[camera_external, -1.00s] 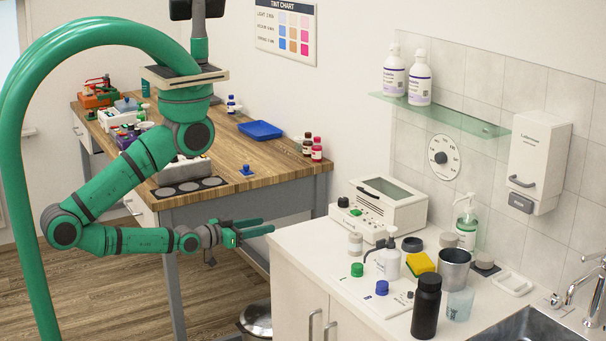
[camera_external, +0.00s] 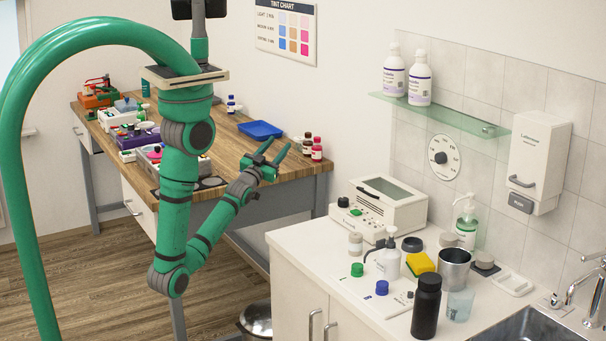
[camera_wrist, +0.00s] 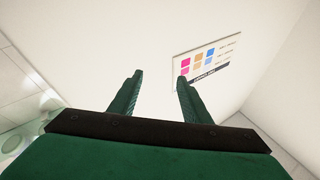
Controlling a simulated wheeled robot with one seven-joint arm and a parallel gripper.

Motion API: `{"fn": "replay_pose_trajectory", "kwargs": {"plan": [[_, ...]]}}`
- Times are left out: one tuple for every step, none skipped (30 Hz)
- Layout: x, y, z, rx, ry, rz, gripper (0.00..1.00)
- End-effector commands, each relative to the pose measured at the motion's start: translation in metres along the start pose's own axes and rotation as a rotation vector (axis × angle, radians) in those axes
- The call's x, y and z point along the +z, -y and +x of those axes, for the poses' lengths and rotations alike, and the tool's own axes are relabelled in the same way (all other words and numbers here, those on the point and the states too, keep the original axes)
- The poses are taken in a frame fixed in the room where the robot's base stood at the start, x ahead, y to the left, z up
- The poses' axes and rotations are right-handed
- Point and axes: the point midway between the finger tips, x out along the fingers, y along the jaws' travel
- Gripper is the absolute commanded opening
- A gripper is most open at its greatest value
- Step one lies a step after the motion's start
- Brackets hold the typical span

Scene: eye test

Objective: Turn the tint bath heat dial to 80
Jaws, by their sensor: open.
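A round white dial (camera_external: 444,158) with a dark centre knob and printed marks is on the tiled wall below the glass shelf. Its numbers are too small to read. A cream box (camera_external: 380,207) with a clear lid window stands on the counter, with a black knob (camera_external: 343,202) and small green controls on its front. I cannot tell which of these is the tint bath heat dial. My gripper (camera_external: 278,147) is open and empty by the wooden table's right end, fingers pointing up, well left of both. The wrist view shows its spread fingers (camera_wrist: 160,78), with neither dial visible.
Small bottles (camera_external: 313,148) and a blue tray (camera_external: 260,130) are on the wooden table near my gripper. The counter holds a black bottle (camera_external: 426,308), a metal cup (camera_external: 455,268), a yellow sponge (camera_external: 420,263) and pump bottles. A tint chart (camera_external: 286,31) hangs on the wall.

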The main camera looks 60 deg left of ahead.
Motion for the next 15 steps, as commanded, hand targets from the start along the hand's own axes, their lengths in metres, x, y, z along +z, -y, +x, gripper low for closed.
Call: {"fn": "replay_pose_trajectory", "kwargs": {"plan": [[-0.007, 0.017, 0.018, -0.042, -0.018, 0.013, 0.44], [-0.010, 0.026, 0.027, -0.063, -0.022, 0.020, 0.44], [-0.014, 0.040, 0.039, -0.094, -0.029, 0.031, 0.44], [-0.017, 0.049, 0.047, -0.116, -0.034, 0.037, 0.44], [-0.021, 0.060, 0.055, -0.140, -0.038, 0.043, 0.44], [-0.026, 0.074, 0.065, -0.173, -0.044, 0.051, 0.44], [-0.029, 0.085, 0.072, -0.197, -0.046, 0.054, 0.44], [-0.032, 0.097, 0.079, -0.223, -0.049, 0.060, 0.44], [-0.037, 0.112, 0.088, -0.257, -0.052, 0.065, 0.44], [-0.041, 0.124, 0.095, -0.283, -0.053, 0.070, 0.44], [-0.044, 0.136, 0.100, -0.311, -0.052, 0.073, 0.44], [-0.049, 0.153, 0.108, -0.349, -0.051, 0.076, 0.44], [-0.051, 0.167, 0.112, -0.379, -0.048, 0.078, 0.44], [-0.055, 0.180, 0.117, -0.409, -0.046, 0.080, 0.44], [-0.058, 0.198, 0.122, -0.451, -0.039, 0.080, 0.44]]}}
